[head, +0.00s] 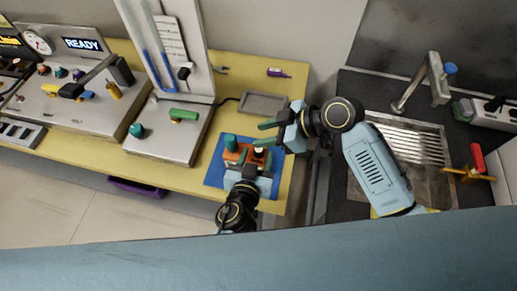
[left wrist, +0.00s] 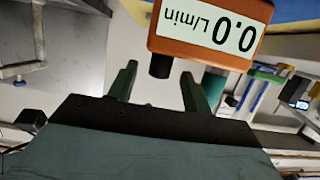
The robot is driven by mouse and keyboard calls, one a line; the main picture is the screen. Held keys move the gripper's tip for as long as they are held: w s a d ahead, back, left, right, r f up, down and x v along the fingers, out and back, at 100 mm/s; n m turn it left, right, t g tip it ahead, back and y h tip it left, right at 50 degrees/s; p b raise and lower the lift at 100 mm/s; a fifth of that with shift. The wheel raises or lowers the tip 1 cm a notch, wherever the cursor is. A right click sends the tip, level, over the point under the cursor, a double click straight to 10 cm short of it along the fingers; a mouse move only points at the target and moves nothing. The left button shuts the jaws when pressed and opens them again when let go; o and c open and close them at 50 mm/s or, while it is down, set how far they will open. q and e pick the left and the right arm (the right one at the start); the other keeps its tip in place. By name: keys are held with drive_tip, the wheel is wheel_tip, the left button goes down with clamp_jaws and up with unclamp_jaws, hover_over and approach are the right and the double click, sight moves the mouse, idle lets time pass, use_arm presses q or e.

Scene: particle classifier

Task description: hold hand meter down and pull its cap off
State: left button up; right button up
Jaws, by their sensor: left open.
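The orange hand meter (head: 233,157) sits on the blue mat (head: 213,173) at the right part of the yellow bench. In the left wrist view the meter (left wrist: 208,45) shows its display upside down, reading 0.0 L/min, with a short black stub (left wrist: 160,66) on its near side. My left gripper (left wrist: 157,80) is open, its green fingers apart and pointing at the meter. A small white and dark piece (head: 259,150) stands at the meter's right; I cannot tell whether it is the cap. My right gripper (head: 266,134) is open and empty, just above and right of the meter.
A grey tray (head: 264,103) lies behind the mat. A steel panel station with a green handle (head: 184,114) stands to the left. A sink (head: 415,145) with a tap is at the right. A purple item (head: 278,72) lies at the bench's back.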

sight(258, 154)
use_arm(q)
drive_tip(key=shift+x, duration=1.65)
clamp_jaws()
